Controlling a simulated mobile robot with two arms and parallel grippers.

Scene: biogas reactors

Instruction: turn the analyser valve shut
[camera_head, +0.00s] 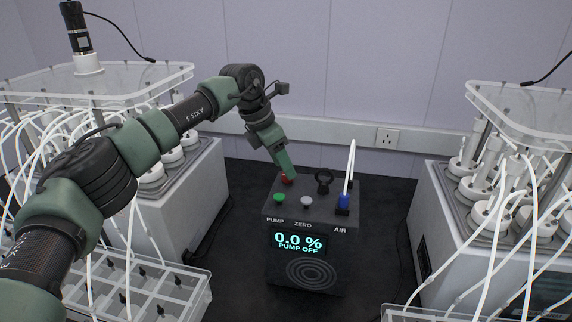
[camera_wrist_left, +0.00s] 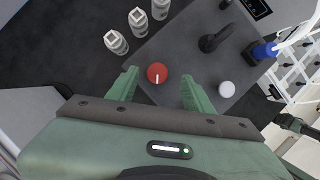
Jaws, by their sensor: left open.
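The analyser (camera_head: 270,212) is a dark box with buttons on top and a front display reading "0.0 %" and "PUMP OFF". A round red knob, which looks like its valve (camera_head: 287,181), sits at the back left of the top. In the left wrist view the red knob (camera_wrist_left: 157,72) carries a short white line pointing towards my gripper. My left gripper (camera_head: 285,170) is right at the knob from above. Its green fingers (camera_wrist_left: 160,84) are open, one on each side of the knob, with gaps visible. Contact cannot be told. My right gripper is not in view.
White bottles (camera_wrist_left: 117,42) stand close behind. Reactor racks with hoses flank both sides.

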